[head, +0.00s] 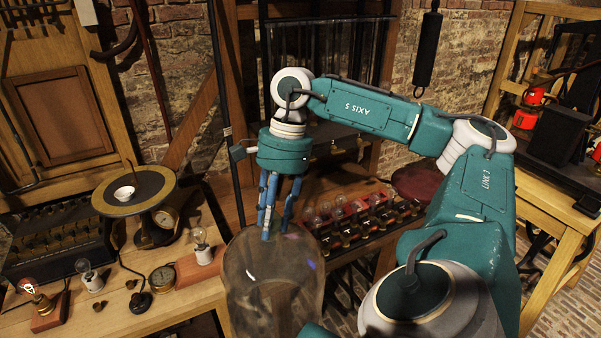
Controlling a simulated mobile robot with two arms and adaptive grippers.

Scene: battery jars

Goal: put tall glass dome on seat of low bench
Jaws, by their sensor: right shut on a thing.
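The tall glass dome (272,292) is a clear, smoky cylinder with a rounded top at the bottom centre of the head view. My right gripper (277,230) points down with its blue fingers at the top of the dome and is shut on it. The dome is upright; its lower end is cut off by the picture edge, so I cannot tell what is under it. I cannot make out the low bench with certainty. My left gripper is not in view.
A wooden workbench (128,318) at left carries a round-topped instrument (135,190), small bulbs and gauges close to the dome. A rack of several bulbs (358,222) stands behind it. A dark red rounded thing (416,181) shows behind my arm. Another wooden table (548,203) stands at right.

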